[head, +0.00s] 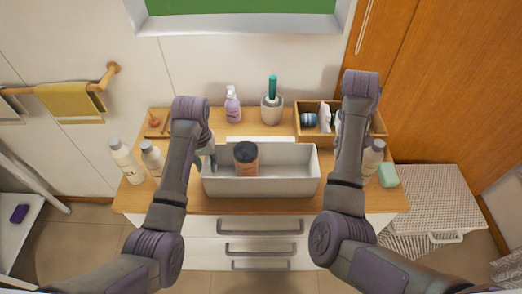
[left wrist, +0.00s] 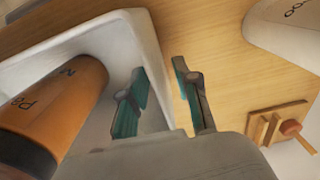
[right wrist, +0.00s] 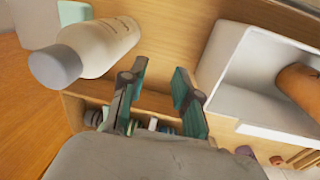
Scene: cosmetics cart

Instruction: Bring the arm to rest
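My left gripper (head: 207,157) is at the left end of the white bin (head: 290,182). In the left wrist view its fingers (left wrist: 164,92) are open and apart, with the bin's end wall (left wrist: 158,75) showing between them and nothing gripped. An orange bottle with a dark cap (head: 246,162) stands inside the bin, beside the left gripper; it also shows in the left wrist view (left wrist: 62,98). My right gripper's fingers (right wrist: 160,92) are open and empty in the right wrist view, over the cart top; in the head view my own arm hides them.
White bottles (head: 124,160) stand at the cart's left, and another (head: 374,158) stands at the right by a green block (head: 388,175). A wooden box (head: 310,135), a cup with a green-handled brush (head: 271,108) and a purple pump bottle (head: 233,106) are at the back.

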